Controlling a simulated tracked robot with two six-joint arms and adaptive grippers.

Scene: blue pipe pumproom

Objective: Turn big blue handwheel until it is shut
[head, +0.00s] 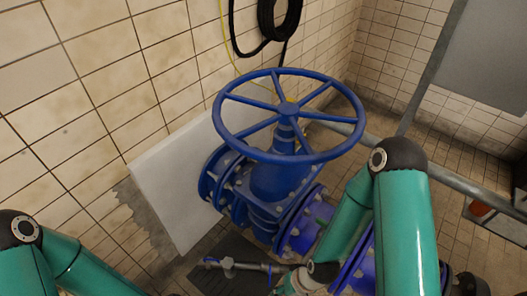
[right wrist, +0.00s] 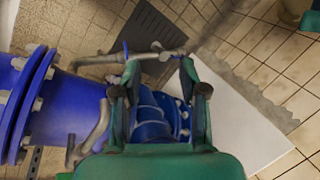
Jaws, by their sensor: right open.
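The big blue handwheel (head: 350,100) sits level on top of a blue valve (head: 272,180) in the middle of the head view. Its rim and spokes are in clear sight, and no gripper touches it. My right arm bends down on the right of the valve. My right gripper (right wrist: 152,72) is open, well below the wheel and beside the pipework. In the right wrist view a thin metal pipe with a small fitting (right wrist: 165,55) lies across beyond its fingertips; I cannot tell if they touch. My left arm shows at the lower left, but its gripper is out of view.
The blue pipe (right wrist: 78,105) with bolted flanges runs off from the valve. A white panel (head: 170,175) stands behind it against the tiled wall. A grey rail (head: 460,185) crosses at the right. Black hose (head: 268,25) hangs above. The thin pipe (head: 235,265) sticks out low down.

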